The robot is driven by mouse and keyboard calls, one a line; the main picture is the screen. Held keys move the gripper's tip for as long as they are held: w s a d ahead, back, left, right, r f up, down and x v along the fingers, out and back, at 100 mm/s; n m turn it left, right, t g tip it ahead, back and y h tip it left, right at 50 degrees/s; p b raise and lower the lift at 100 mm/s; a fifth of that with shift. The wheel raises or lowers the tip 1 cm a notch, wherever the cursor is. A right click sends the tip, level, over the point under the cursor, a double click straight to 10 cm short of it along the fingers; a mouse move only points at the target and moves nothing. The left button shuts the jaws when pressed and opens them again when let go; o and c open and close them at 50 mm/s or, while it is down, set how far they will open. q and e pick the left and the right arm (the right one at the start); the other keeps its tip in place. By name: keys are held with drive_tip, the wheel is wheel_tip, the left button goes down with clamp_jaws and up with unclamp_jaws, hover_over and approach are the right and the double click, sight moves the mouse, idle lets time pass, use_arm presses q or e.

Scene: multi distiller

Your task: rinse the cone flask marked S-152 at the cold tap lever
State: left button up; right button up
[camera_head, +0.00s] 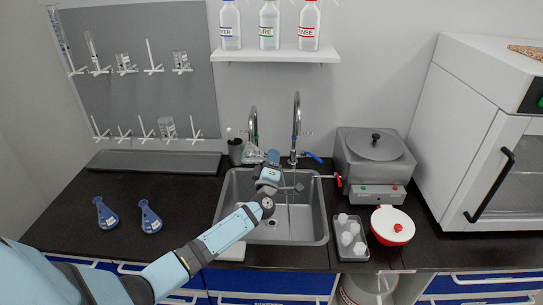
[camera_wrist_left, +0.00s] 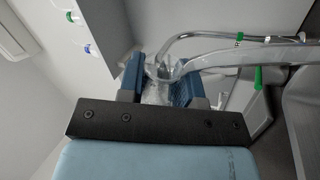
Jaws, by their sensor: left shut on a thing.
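My left gripper (camera_head: 272,158) reaches over the back of the sink (camera_head: 222,212), close to the two curved taps. In the left wrist view its blue fingers (camera_wrist_left: 161,82) are shut on a clear glass vessel (camera_wrist_left: 158,93). Its marking cannot be read, and the fingers partly hide it. A tap spout (camera_wrist_left: 205,38) passes close beside the glass. The left tap (camera_head: 253,122) and the taller right tap (camera_head: 297,112) stand behind the sink. A blue lever (camera_head: 313,157) is at the right tap's base. A thin pale vertical streak, perhaps water, shows in the sink.
Two blue-filled flasks (camera_head: 106,215) (camera_head: 150,217) stand on the left counter. A grey heated bath (camera_head: 375,160), a red-and-white pot (camera_head: 393,226) and a tray of white pieces (camera_head: 341,221) are right of the sink. A bottle shelf (camera_head: 277,55) hangs above. The left counter has free room.

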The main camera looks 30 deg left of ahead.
use_arm(q)
drive_tip(key=shift+r+m+h+p, duration=0.1)
drive_tip(key=shift+m+h+p, duration=1.2)
drive_tip(key=shift+m+p, duration=1.2)
drive_tip(key=shift+m+h, duration=0.3)
drive_tip(key=shift+m, duration=0.2)
